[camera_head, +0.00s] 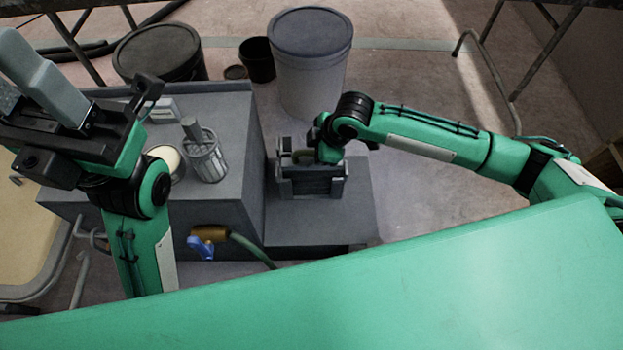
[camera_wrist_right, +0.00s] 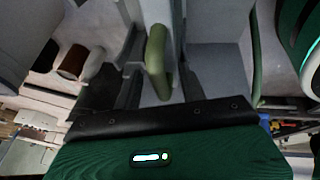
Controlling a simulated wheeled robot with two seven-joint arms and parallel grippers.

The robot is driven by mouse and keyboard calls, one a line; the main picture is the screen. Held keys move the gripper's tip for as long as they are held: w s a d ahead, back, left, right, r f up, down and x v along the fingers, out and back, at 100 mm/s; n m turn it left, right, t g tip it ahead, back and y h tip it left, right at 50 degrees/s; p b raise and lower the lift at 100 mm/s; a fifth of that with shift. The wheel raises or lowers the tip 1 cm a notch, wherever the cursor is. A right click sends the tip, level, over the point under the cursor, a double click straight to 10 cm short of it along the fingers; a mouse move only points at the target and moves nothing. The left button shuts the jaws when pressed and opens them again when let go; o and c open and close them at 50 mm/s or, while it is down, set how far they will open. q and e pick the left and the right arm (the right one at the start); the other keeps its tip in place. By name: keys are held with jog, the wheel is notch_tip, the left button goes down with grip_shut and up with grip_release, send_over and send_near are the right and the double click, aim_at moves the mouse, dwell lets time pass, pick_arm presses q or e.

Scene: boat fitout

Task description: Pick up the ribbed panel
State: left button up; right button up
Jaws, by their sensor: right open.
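A dark grey box-like piece with ribbed slats on its front, which looks like the ribbed panel (camera_head: 311,186), stands on a low grey step in the head view. An olive handle (camera_head: 302,156) shows at its top. My right gripper (camera_head: 318,157) is right above it, and my own wrist partly hides the contact area. In the right wrist view the olive handle (camera_wrist_right: 157,62) stands between my open fingers; I cannot tell whether they touch it. My left gripper (camera_head: 28,82) is raised at the upper left, away from the panel, its jaw gap unclear.
A grey block (camera_head: 225,115) left of the step carries a mesh basket (camera_head: 206,158) and a pale-topped round container (camera_head: 167,160). A blue-handled valve (camera_head: 204,240) with a hose is on its front. A large grey bucket (camera_head: 309,70) stands behind.

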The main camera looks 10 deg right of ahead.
jog(key=shift+w+a+f, duration=0.1)
jog(key=shift+f, duration=0.15)
grip_shut()
jog(key=shift+r, duration=0.15)
